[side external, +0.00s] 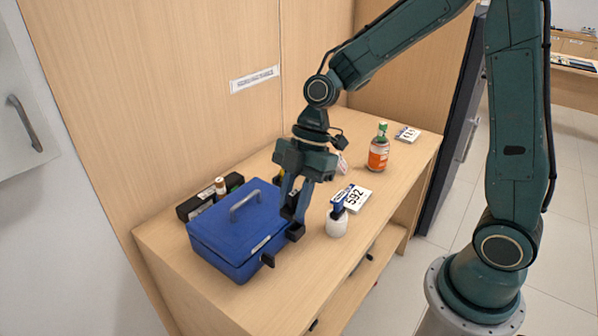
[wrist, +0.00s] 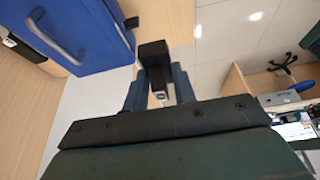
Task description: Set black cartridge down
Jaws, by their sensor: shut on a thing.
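My gripper (side external: 293,220) points down beside the right side of the blue cash box (side external: 222,240). In the wrist view my gripper (wrist: 157,88) is shut on the black cartridge (wrist: 153,52), a small dark block that sticks out past the fingertips. The cartridge (side external: 296,231) also shows in the side view as a dark block at the fingertips, close to the box. I cannot tell whether it touches the box or the counter. The blue box (wrist: 85,30) fills the upper left of the wrist view.
Black boxes (side external: 190,208) stand behind the blue box. A small white bottle with a blue top (side external: 337,222) stands just right of my gripper, near a number card (side external: 354,196). An orange-labelled bottle (side external: 378,152) stands farther back. Bare counter (side external: 405,160) lies at the right.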

